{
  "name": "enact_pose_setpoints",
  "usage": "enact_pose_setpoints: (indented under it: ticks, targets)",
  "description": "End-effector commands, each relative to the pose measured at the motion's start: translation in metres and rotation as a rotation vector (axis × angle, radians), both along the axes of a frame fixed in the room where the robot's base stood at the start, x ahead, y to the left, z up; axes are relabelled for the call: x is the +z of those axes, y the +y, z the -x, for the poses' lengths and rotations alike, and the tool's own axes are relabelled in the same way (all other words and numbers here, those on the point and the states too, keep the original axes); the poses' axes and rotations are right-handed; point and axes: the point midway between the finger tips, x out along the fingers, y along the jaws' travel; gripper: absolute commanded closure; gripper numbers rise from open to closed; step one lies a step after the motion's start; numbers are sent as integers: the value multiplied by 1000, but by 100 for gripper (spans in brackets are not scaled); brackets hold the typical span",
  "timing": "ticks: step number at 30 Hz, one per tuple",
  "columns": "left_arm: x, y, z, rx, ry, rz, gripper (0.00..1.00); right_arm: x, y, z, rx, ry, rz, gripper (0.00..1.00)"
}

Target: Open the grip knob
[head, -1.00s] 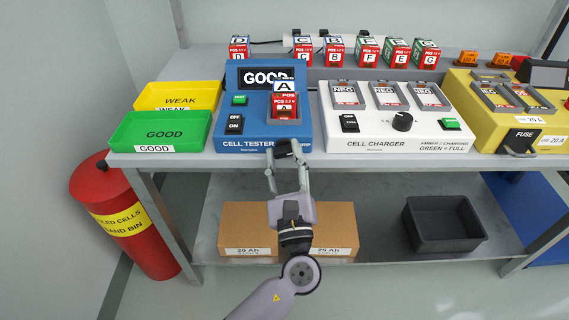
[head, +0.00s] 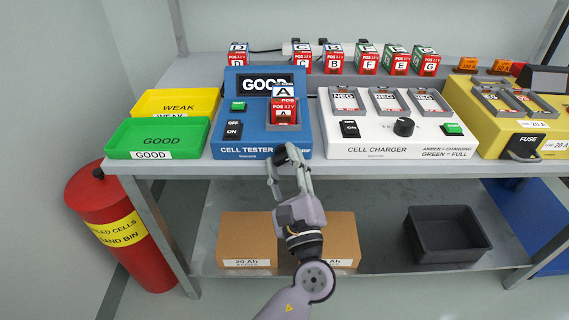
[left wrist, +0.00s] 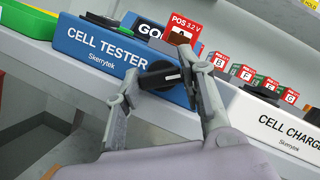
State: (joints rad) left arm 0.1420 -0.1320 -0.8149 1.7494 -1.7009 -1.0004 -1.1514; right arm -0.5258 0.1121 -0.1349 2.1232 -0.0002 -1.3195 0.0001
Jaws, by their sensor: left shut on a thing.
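The blue cell tester (head: 224,130) stands at the front edge of the bench, its display reading GOOD. A red cell A (head: 285,112) sits in its slot. The grip knob (left wrist: 160,75) is black with a white mark and is on the tester's front face, at the right end; it also shows in the head view (head: 284,154). My left gripper (left wrist: 161,77) has a finger on each side of the knob and is shut on it; it also shows in the head view (head: 288,157). My right gripper is not in view.
Green (head: 158,140) and yellow (head: 176,101) trays stand left of the tester, and the white cell charger (head: 376,135) stands close on its right. Several cells line the back shelf. A red bin (head: 112,225) stands at lower left.

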Motion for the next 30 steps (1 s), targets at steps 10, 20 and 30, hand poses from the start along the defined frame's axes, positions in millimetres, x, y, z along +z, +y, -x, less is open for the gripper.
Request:
enact_pose_setpoints:
  ticks: [10,20,30]
  targets:
    - [1,0,0,1,-1,-1,46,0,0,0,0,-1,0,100]
    - [0,0,0,1,0,-2,43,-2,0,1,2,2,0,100]
    - [3,1,0,0,1,-141,43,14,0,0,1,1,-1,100]
